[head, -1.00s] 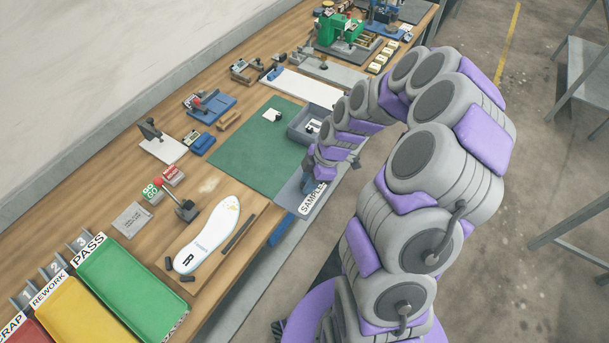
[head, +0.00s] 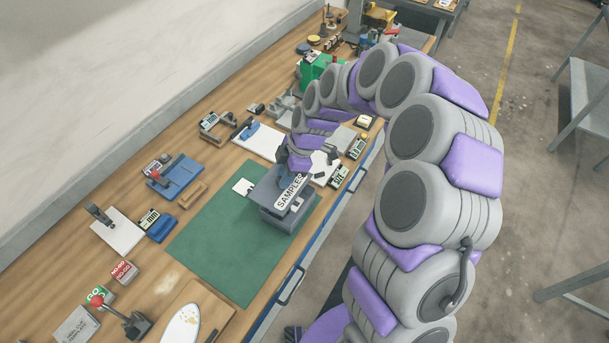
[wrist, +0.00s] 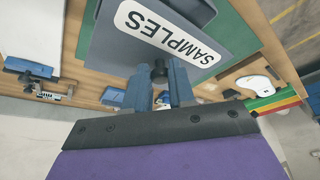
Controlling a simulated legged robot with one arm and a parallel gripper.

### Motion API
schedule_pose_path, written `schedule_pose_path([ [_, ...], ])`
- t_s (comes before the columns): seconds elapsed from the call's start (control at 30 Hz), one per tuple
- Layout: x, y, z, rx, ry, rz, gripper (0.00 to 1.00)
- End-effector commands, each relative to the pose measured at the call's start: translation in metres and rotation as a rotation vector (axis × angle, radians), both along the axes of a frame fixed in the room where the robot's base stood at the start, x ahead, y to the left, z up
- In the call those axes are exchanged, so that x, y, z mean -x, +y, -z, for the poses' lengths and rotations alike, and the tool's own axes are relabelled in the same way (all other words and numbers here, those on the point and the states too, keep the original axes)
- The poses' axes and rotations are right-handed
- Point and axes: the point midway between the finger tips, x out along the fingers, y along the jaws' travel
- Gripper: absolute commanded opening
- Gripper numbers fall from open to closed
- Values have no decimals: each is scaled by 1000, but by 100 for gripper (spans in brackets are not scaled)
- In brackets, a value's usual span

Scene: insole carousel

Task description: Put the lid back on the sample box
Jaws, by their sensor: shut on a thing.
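The grey lid (head: 296,203) has a white SAMPLES label and lies over the sample box in the head view. The grey sample box (head: 276,217) stands on the green mat (head: 218,246), its inside now hidden under the lid. My gripper (head: 290,172) is above the lid. In the wrist view, the blue fingers of my gripper (wrist: 160,76) are shut on the dark knob of the lid (wrist: 112,45). I cannot tell whether the lid is seated on the rim or just above it.
A white card (head: 243,187) lies beside the box. A blue fixture (head: 175,177) and a red-knobbed stand (head: 128,319) are to the left. A white board (head: 257,141) lies behind. The front of the green mat is clear.

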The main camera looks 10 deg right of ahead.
Motion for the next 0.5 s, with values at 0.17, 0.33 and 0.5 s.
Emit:
schedule_pose_path([
  [0.17,-1,-9,4,-9,2,1,0],
  [0.33,-1,-11,15,-10,5,3,0],
  [0.5,0,-7,31,-6,8,0,0],
])
